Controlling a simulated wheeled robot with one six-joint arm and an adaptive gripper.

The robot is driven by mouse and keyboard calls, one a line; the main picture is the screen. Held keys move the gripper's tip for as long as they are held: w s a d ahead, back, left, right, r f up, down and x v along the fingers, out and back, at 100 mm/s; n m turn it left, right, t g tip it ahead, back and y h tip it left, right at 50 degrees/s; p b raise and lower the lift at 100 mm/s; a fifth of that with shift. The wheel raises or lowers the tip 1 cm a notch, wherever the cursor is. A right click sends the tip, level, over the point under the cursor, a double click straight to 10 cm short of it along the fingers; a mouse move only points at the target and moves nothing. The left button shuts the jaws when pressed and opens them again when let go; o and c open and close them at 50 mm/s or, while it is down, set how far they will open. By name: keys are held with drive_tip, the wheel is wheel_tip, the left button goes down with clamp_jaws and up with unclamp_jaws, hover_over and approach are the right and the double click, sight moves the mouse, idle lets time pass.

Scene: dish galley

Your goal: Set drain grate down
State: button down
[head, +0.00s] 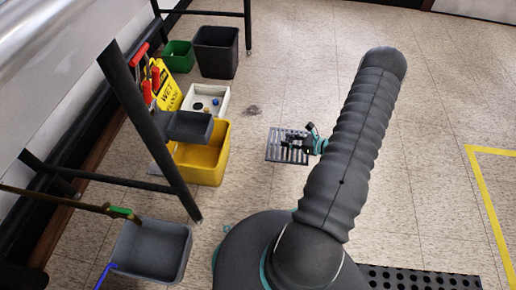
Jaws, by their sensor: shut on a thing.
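The drain grate (275,151) is a small grey slotted plate, seen in the head view right of the yellow mop bucket. My gripper (293,143) is shut on the grate at its right part, and my arm reaches to it from the right. The grate looks roughly level. I cannot tell whether it touches the floor or hangs just above it. The gripper and my arm hide part of its right side.
A yellow bucket (203,165) with a grey wringer, a white tray (206,100), a dark bin (216,52) and a green bin (178,55) stand at left. A grey tub (152,252) is at lower left. Tiled floor beyond the grate is mostly clear, with a dark stain (252,110).

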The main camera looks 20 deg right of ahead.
drive_tip(key=shift+d+f, duration=0.2)
drive_tip(key=shift+f, duration=0.15)
drive_tip(key=x, duration=0.4)
drive_tip(key=s+a+f+b+x, duration=0.1)
drive_tip(key=x, duration=0.3)
drive_tip(key=s+x, duration=0.1)
drive_tip(key=x, duration=0.4)
drive_tip(key=shift+a+f, duration=0.2)
drive_tip(key=shift+f, duration=0.15)
drive_tip(key=shift+f+b, duration=0.6)
drive_tip(key=shift+f, duration=1.4)
drive_tip(key=shift+f, duration=0.15)
drive_tip(key=c, duration=0.8)
unclamp_jaws()
drive_tip(key=shift+c, duration=0.2)
